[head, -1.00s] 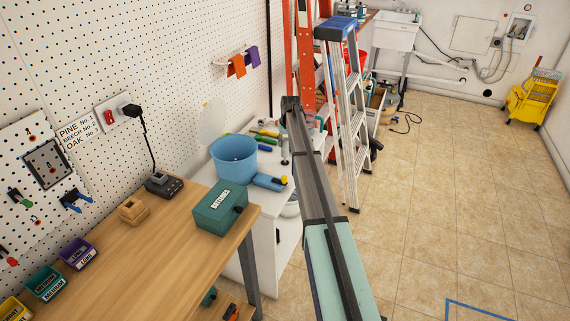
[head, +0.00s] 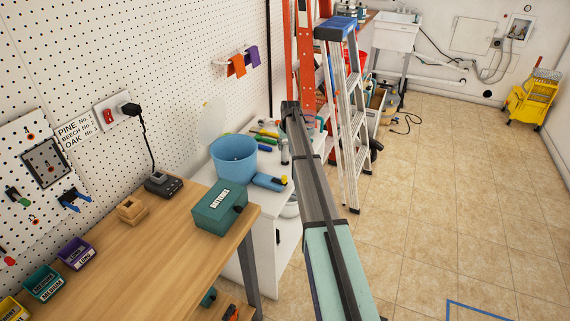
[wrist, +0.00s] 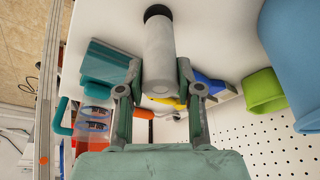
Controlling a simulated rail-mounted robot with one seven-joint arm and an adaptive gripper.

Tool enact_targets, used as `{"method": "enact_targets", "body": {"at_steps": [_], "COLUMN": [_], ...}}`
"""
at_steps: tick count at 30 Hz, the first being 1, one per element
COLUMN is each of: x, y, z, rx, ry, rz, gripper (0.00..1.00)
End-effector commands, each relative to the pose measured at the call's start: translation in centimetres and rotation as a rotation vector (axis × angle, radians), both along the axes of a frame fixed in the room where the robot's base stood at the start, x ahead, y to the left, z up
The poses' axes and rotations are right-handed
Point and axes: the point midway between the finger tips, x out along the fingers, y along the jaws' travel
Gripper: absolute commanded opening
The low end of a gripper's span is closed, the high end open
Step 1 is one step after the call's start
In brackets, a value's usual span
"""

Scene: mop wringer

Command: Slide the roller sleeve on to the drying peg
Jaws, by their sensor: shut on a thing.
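In the wrist view, a pale grey cylinder with a black end, which looks like the roller sleeve (wrist: 158,50), is between the two fingers of my gripper (wrist: 160,75). My gripper is shut on it, and its black end points away from the palm. I cannot pick out the drying peg for certain. In the head view my arm hides most of the gripper; a small grey upright cylinder shows just left of the arm, and I cannot tell whether it is the sleeve or the peg.
A blue bucket (head: 233,158) and several tools sit on the white cabinet (head: 264,230). The green batteries box (head: 220,205) is on the wooden bench (head: 140,245). A stepladder (head: 350,110) stands right of my arm. The pegboard wall (head: 190,60) bounds the left; the floor at right is mostly clear.

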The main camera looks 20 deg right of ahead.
Motion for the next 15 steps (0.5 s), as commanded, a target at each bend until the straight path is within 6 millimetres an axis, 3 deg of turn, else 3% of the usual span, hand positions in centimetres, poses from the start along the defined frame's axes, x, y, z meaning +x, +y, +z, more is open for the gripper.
{"method": "enact_targets", "body": {"at_steps": [15], "x": [0.0], "y": [0.0], "z": [-1.3], "rx": [0.0], "ry": [0.0], "rz": [0.0], "gripper": [0.0]}}
